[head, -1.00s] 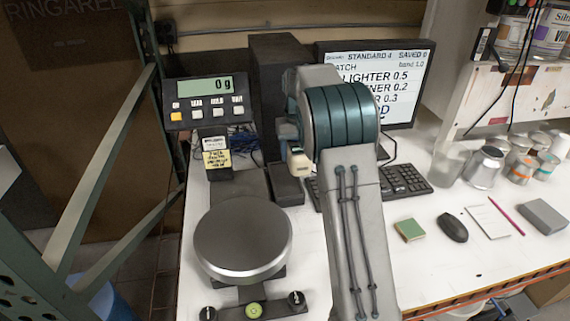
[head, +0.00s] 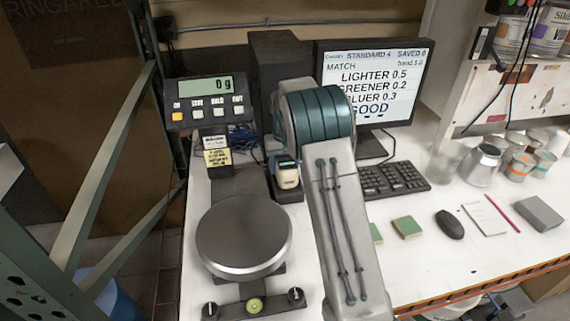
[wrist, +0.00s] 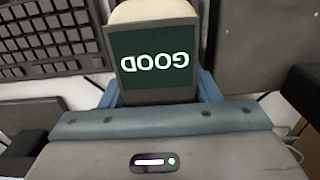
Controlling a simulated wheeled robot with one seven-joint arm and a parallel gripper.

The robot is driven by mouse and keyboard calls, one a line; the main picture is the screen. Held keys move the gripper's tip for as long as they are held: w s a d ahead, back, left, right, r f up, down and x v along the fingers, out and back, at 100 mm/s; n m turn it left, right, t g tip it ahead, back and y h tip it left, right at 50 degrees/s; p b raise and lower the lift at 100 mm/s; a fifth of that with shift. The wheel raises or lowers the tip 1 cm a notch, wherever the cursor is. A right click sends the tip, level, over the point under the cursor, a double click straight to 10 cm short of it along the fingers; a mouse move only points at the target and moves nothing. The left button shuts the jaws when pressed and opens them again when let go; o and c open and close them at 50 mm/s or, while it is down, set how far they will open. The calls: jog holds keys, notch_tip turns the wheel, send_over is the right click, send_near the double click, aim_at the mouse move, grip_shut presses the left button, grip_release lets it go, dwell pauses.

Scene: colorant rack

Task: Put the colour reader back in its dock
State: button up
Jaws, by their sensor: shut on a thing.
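The colour reader is a cream and dark green device; it shows in the head view (head: 287,174) just left of my arm, and in the wrist view (wrist: 160,58) with its screen reading GOOD upside down. My gripper (wrist: 160,88) is shut on it, with a blue finger at each side. The dock (head: 290,196) appears as a low black block under and around the reader's lower end in the head view. The reader looks upright over the dock. I cannot tell whether it touches or sits in it. My arm hides part of the gripper.
A keyboard (head: 394,180) and monitor (head: 372,80) are to the right. A green pad (head: 407,227) and mouse (head: 450,224) lie farther right.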

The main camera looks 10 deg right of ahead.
jog(key=o, duration=1.6)
notch_tip(320, 180, up, 12)
jog(key=shift+f+b, duration=0.2)
jog(key=shift+b, duration=0.4)
jog(key=shift+s+r, duration=0.1)
jog(key=shift+r, duration=0.25)
jog(key=s+r+t, duration=0.1)
jog(key=s+r, duration=0.2)
jog(key=s, duration=1)
jog(key=s+r+t, duration=0.2)
jog(key=s+r, duration=0.1)
jog(key=s, duration=1)
jog(key=shift+t, duration=0.3)
jog(key=s+f, duration=0.2)
jog(key=s, duration=0.1)
jog(key=s+f, duration=0.1)
jog(key=s, duration=0.3)
jog(key=s+f, duration=0.2)
jog(key=s, duration=0.2)
jog(key=shift+d+f, duration=0.1)
jog(key=shift+f, duration=0.25)
